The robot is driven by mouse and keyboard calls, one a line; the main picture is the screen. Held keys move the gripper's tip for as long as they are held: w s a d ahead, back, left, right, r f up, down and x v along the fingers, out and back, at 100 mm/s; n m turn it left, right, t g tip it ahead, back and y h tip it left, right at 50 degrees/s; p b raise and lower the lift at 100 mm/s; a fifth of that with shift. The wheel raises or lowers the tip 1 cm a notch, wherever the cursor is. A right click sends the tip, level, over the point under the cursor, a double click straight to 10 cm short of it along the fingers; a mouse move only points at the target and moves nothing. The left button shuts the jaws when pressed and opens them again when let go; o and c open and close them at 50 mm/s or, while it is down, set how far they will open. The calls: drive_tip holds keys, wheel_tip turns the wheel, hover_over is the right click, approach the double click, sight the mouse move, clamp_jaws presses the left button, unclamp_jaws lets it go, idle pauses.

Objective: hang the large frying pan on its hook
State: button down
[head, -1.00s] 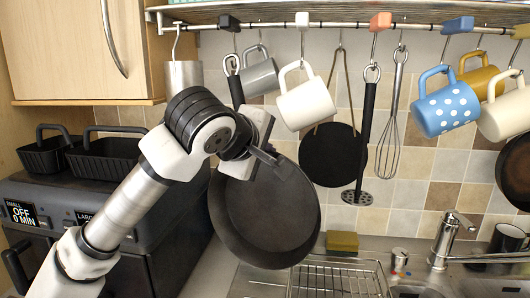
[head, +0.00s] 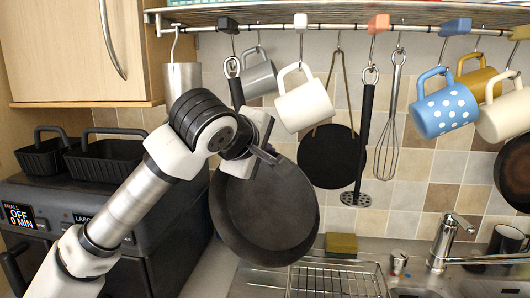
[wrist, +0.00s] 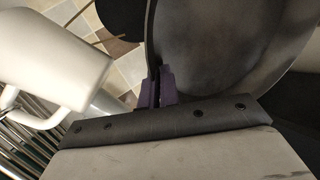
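The large dark frying pan (head: 265,215) is held up in the air, tilted, its round inside facing the head camera. My gripper (head: 265,154) is at its upper rim. In the wrist view the purple fingers (wrist: 156,88) are close together with the pan's rim between them, and the pan (wrist: 225,45) fills the upper right. I cannot tell which hook is the pan's own.
A white mug (head: 304,106) hangs just above and right of my gripper, and is close in the wrist view (wrist: 50,60). A grey mug (head: 260,78), a smaller dark pan (head: 328,157), a masher (head: 356,198) and a whisk (head: 389,160) hang nearby. A dish rack (head: 335,280) is below.

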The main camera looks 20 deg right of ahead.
drive_tip(key=shift+w+d+f+b, duration=0.35)
drive_tip(key=shift+w+f+b, duration=0.2)
drive_tip(key=shift+b, duration=0.2)
idle(1.5)
drive_tip(key=c, duration=1.6)
unclamp_jaws()
drive_tip(key=shift+o, duration=0.2)
drive_tip(key=shift+s+f, duration=0.1)
